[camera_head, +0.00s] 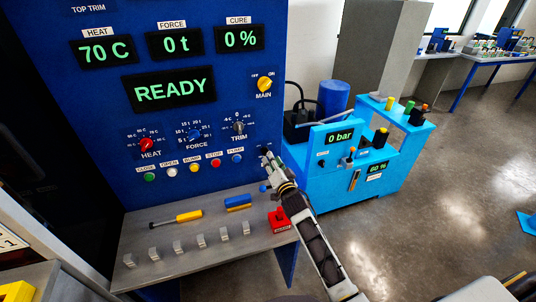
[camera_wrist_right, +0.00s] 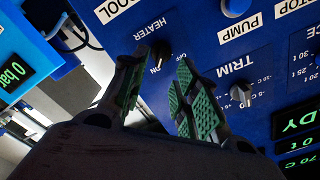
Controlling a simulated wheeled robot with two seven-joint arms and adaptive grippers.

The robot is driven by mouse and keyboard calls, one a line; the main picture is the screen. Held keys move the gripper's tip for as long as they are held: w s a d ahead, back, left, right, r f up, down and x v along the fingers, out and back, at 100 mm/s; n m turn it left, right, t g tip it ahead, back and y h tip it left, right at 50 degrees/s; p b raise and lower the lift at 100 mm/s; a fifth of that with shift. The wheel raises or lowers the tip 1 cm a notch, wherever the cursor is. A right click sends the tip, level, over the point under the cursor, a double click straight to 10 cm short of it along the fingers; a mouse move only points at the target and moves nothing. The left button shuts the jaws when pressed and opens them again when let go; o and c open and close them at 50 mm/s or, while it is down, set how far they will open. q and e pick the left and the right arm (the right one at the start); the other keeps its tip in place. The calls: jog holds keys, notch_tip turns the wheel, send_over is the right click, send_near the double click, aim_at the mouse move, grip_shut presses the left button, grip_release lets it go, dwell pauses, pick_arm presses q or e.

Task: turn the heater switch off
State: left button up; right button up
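The heater switch (camera_wrist_right: 161,50) is a small black knob on the blue panel, under a white HEATER label in the upside-down right wrist view. ON and OFF are printed beside it; I cannot tell which its pointer faces. My right gripper (camera_wrist_right: 158,75) is open, with its green-padded fingers apart and the knob showing between and just beyond the tips. No contact is visible. In the head view, the right gripper (camera_head: 268,160) is at the panel's lower right edge and largely covers the switch area. My left gripper is not in view.
The TRIM knob (camera_wrist_right: 240,94) and the blue PUMP button (camera_wrist_right: 235,6) are close to the right gripper. The panel display (camera_head: 168,90) reads READY. Below, a grey shelf (camera_head: 150,240) holds a yellow-handled tool and several grey pieces. A light blue machine (camera_head: 330,190) stands to the right.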

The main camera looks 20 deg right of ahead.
aim_at(266, 151)
jog(key=shift+w+a, duration=0.1)
jog(key=shift+w, duration=2.65)
jog(key=shift+c, duration=0.3)
grip_shut()
